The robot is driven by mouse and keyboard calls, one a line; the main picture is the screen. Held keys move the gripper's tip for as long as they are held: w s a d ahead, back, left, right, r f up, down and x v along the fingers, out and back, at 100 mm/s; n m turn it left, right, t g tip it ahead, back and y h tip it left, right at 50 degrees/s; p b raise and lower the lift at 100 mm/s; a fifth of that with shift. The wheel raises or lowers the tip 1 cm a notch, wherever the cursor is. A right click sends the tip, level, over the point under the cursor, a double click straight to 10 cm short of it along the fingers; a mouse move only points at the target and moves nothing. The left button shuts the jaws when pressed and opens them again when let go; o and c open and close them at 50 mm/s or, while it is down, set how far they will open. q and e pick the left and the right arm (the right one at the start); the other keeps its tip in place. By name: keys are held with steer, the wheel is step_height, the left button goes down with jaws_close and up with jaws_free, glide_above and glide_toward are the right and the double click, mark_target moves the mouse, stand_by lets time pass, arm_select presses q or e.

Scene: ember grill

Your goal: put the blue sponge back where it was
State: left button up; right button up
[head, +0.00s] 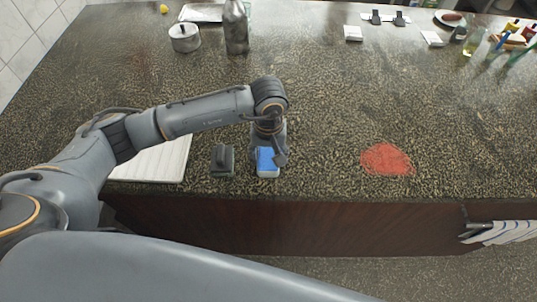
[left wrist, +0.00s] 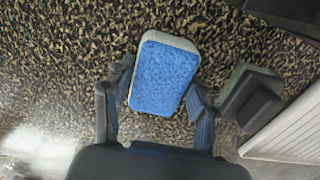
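The blue sponge (head: 267,161), with a pale layer under the blue one, is near the front edge of the dark speckled counter (head: 325,120). In the left wrist view the sponge (left wrist: 164,78) sits between the fingers, slightly turned to them. My left gripper (head: 270,145) points down at the sponge. Its fingers (left wrist: 160,85) are spread on both sides of it, the left fingertip very close to or touching it, with a narrow gap at the right one. My right gripper is not in view.
A dark grey block with a handle (head: 222,159) stands just left of the sponge. A white ridged tray (head: 155,160) lies further left. A red patch (head: 387,159) is on the counter to the right. A pot (head: 185,38) and a metal bottle (head: 236,27) stand at the back.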

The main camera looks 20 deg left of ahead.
mark_target(269, 156)
arm_select(q)
steer(key=shift+o, duration=1.1)
steer(key=shift+r, duration=0.1)
steer(key=shift+r, duration=0.3)
step_height(269, 156, up, 11)
steer(key=b, duration=0.4)
steer(key=shift+r, duration=0.15)
